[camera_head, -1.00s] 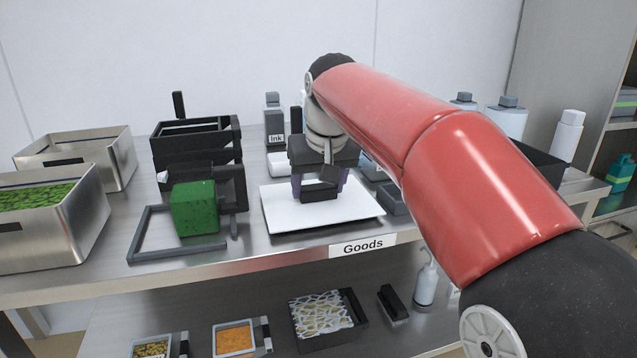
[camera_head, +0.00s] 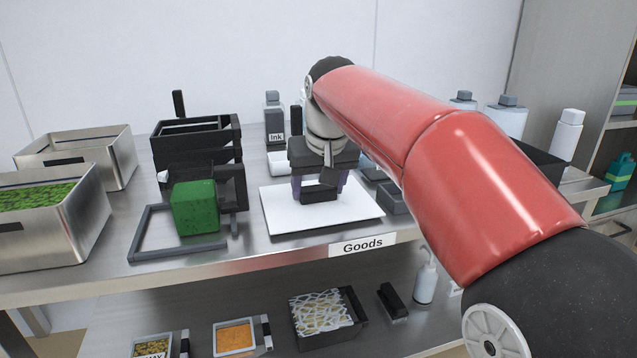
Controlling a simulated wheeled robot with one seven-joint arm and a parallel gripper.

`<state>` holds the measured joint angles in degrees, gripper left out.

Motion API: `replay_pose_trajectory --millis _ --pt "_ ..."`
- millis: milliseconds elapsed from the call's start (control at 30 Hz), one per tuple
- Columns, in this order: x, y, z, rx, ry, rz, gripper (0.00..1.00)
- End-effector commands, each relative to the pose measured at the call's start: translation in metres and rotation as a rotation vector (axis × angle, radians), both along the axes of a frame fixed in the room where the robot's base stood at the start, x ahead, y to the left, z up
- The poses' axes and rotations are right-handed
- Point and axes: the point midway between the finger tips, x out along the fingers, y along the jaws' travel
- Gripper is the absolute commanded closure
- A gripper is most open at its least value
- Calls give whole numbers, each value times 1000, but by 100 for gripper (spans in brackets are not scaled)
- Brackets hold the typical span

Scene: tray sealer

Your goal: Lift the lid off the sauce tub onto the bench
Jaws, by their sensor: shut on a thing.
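My gripper (camera_head: 320,190) points down over a white board (camera_head: 275,215) on the bench (camera_head: 255,255). Its dark fingers are shut on a small black thing (camera_head: 320,193) low between them, close above or on the board. I cannot tell whether this is the lid or the tub with its lid; the gripper body hides much of it. No separate sauce tub can be made out.
A black rack with a green block (camera_head: 195,207) stands left of the board. Steel bins (camera_head: 75,220) are at far left. An ink bottle (camera_head: 274,122) stands behind, and white bottles (camera_head: 567,133) at right. Small food trays (camera_head: 234,338) sit on the lower shelf.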

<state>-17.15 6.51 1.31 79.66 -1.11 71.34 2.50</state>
Motion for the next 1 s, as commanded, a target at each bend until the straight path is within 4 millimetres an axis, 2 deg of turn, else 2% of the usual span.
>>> replay_pose_trajectory --millis 200,233,400,600,700,733,1000 --pt "0 0 0 0 -1 0 62" --pt "0 0 0 0 -1 0 34" --pt "0 0 0 0 -1 0 12" --pt "0 0 0 0 0 0 12" --pt "0 0 0 0 1 0 25" --pt "0 0 0 0 1 0 26" --pt "0 0 1 0 0 0 26"
